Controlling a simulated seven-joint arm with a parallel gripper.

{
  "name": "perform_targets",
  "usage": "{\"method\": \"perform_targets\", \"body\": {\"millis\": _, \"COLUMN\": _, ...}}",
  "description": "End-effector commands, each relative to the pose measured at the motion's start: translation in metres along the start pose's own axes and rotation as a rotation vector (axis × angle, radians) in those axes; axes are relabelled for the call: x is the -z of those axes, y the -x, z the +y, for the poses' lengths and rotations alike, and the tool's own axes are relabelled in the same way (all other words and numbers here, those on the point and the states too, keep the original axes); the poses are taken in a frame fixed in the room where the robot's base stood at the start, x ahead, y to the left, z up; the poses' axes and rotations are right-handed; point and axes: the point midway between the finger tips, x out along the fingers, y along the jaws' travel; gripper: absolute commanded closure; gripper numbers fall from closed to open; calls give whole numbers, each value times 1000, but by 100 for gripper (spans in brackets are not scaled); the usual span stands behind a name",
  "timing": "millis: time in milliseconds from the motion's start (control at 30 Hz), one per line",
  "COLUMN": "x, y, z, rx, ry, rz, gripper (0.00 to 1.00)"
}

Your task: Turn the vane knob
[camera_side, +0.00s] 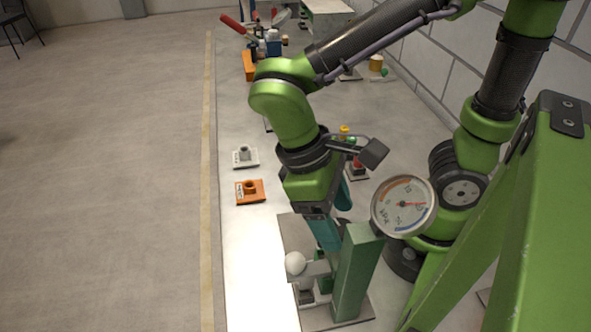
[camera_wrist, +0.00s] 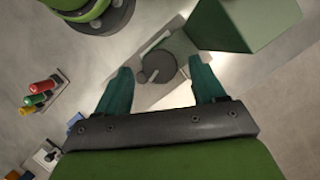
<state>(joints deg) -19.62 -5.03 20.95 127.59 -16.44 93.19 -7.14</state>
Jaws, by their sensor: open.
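A round dark grey knob (camera_wrist: 159,66), with a small dark stub at its side, sits on a plate and shows between my fingers in the wrist view; I take it for the vane knob. My gripper (camera_wrist: 161,80) is open, its two teal fingers on either side of the knob in that view, with nothing held. In the side view my gripper (camera_side: 327,238) points down behind a green upright block (camera_side: 356,272) and above a base plate. A white ball (camera_side: 295,263) stands left of the block. The knob cannot be made out clearly in the side view.
A round pressure gauge (camera_side: 403,205) stands close right of my gripper. The green block (camera_wrist: 248,18) is near the right finger in the wrist view. An orange fixture (camera_side: 250,190) and a white one (camera_side: 244,156) lie further left. Red, yellow and green buttons (camera_wrist: 40,93) stand left in the wrist view.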

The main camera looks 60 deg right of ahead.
Motion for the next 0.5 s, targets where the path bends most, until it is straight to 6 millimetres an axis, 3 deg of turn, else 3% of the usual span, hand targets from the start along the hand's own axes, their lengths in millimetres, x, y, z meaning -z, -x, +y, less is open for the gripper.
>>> {"method": "perform_targets", "body": {"millis": 400, "x": 0, "y": -11, "z": 0, "rx": 0, "ry": 0, "rz": 0, "gripper": 31}}
{"method": "perform_targets", "body": {"millis": 500, "x": 0, "y": -11, "z": 0, "rx": 0, "ry": 0, "rz": 0, "gripper": 43}}
